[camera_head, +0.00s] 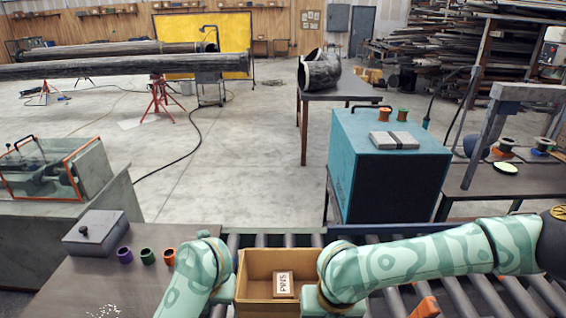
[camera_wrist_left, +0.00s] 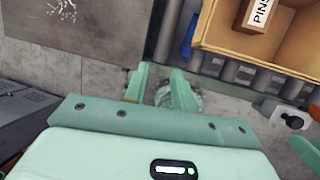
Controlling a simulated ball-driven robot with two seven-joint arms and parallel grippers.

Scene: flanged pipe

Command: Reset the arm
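My left arm (camera_head: 203,270) comes up from the bottom edge in the head view, left of a cardboard box, and its gripper is hidden there. In the left wrist view the left gripper (camera_wrist_left: 160,82) points down with its two fingers apart and nothing seen held between them. It is below and left of the box in that picture. My right arm (camera_head: 420,262) reaches in from the right and bends down at the box's right side. The right gripper's fingers are not clearly shown; pale green and white parts at the right edge of the wrist view are unclear.
The open cardboard box (camera_head: 247,293) stands on a roller conveyor (camera_head: 490,297) and holds a small box marked PINS (camera_head: 284,284). On the left table are a grey lidded box (camera_head: 96,233) and purple (camera_head: 125,255), green (camera_head: 147,256) and orange (camera_head: 169,257) spools. A teal cabinet (camera_head: 390,170) stands beyond.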

